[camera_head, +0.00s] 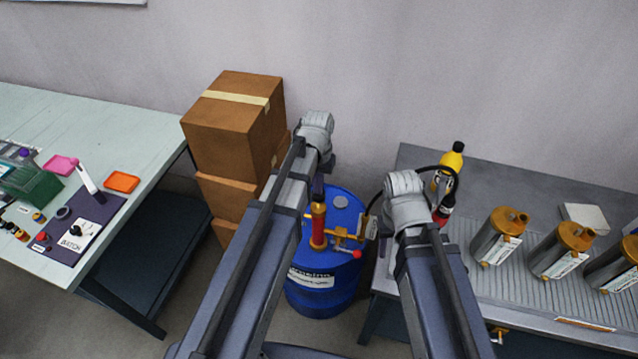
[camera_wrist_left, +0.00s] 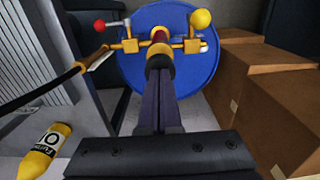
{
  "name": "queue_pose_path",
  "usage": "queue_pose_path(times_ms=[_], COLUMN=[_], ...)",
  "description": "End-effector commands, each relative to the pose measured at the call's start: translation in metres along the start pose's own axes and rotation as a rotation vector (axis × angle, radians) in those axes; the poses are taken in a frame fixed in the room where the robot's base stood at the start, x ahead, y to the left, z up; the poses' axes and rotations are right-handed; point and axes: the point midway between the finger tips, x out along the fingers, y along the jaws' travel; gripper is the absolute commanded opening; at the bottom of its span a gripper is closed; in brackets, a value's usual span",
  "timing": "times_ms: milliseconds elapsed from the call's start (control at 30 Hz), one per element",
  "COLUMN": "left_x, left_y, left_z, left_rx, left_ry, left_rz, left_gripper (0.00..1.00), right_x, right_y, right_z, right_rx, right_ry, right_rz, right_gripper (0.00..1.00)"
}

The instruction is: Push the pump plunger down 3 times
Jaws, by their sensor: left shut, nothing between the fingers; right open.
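The pump (camera_head: 319,228) has a red body with brass collars and stands upright on a blue drum (camera_head: 338,290). It also shows in the left wrist view (camera_wrist_left: 160,50). My left gripper (camera_head: 318,188) is shut and empty, pointing down over the pump top. In the left wrist view its fingertips (camera_wrist_left: 159,78) line up with the pump top; I cannot tell whether they touch. The plunger is largely hidden, so its height cannot be told. My right gripper (camera_head: 383,244) is open beside the drum, mostly hidden by its arm.
A brass side fitting with a red knob (camera_head: 357,254) sticks out from the pump. A black hose (camera_wrist_left: 40,93) runs from it. Cardboard boxes (camera_head: 232,130) stand left of the drum. A grey bench (camera_head: 480,170) on the right carries metal canisters (camera_head: 497,236) and a yellow bottle (camera_head: 451,165).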

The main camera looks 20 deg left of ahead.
Motion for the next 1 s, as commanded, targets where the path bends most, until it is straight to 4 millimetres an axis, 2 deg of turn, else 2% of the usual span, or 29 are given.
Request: queue_pose_path(times_ms=[33,500,1000], left_x=[-0.007,-0.038,-0.038], left_y=[0.000,0.000,0.000], left_z=[0.000,0.000,0.000], left_rx=[0.000,0.000,0.000], left_ry=[-0.001,0.000,0.000], left_rz=[0.000,0.000,0.000], left_gripper=[0.00,0.00,0.00], right_x=[-0.007,-0.038,-0.038], right_y=[0.001,0.004,0.004], right_z=[0.000,0.002,0.002], right_rx=[0.000,0.000,0.000], right_ry=[0.000,0.000,0.000], right_rz=[0.000,0.000,0.000], right_gripper=[0.50,0.50,0.50])
